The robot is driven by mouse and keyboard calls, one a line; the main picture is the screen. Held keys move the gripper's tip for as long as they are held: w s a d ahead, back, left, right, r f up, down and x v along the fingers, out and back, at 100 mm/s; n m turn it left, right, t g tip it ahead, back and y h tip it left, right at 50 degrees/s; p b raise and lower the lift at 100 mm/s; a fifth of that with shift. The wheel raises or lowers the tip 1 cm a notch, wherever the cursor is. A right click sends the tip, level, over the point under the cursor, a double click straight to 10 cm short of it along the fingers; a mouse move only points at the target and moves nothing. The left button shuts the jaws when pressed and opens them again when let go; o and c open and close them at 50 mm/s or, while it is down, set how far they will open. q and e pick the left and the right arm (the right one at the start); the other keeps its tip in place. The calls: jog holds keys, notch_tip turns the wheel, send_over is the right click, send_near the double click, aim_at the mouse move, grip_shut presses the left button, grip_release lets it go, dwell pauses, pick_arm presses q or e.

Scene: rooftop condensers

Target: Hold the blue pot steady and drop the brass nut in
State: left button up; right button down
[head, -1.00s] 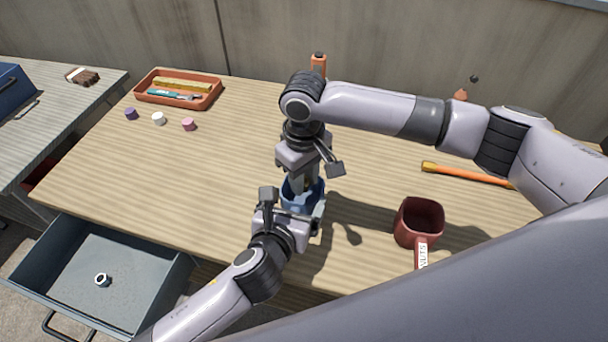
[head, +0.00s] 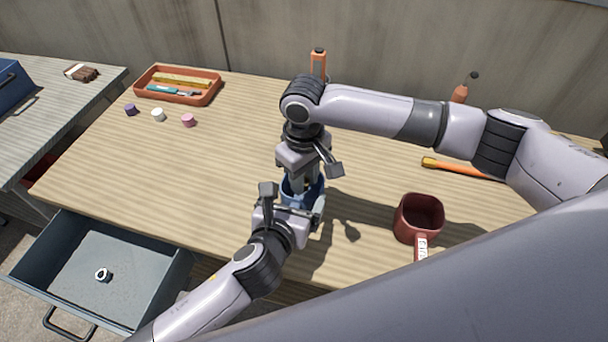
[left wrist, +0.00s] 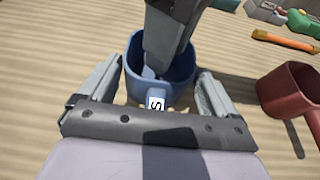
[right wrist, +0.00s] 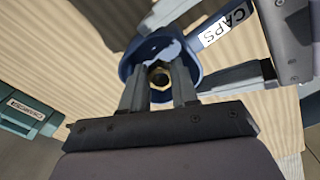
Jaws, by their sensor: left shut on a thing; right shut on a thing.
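The blue pot (head: 290,190) stands on the table, mostly hidden by my grippers in the head view. The left wrist view shows its round body (left wrist: 178,92) and its labelled handle pointing toward me. My left gripper (head: 296,208) is shut on the pot, one finger on either side, with the handle between them. In the right wrist view the handle label (right wrist: 228,24) reads CAPS. My right gripper (head: 303,180) points down into the pot's mouth. It is shut on the brass nut (right wrist: 160,78), which shows between its fingertips, over the inside of the pot.
A red pot (head: 418,215) with a labelled handle stands to the right. An orange-handled tool (head: 460,168), an orange tray (head: 178,86) and several small caps (head: 158,115) lie farther off. An open drawer (head: 120,262) at front left holds a ring-shaped nut (head: 102,275).

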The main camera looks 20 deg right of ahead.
jog(key=shift+f, duration=0.2)
jog(key=shift+f, duration=0.3)
jog(key=shift+f, duration=0.2)
jog(key=c, duration=0.8)
grip_release()
notch_tip(320, 180, up, 12)
jog(key=shift+r, duration=0.1)
pick_arm(q)
jog(key=o, duration=0.5)
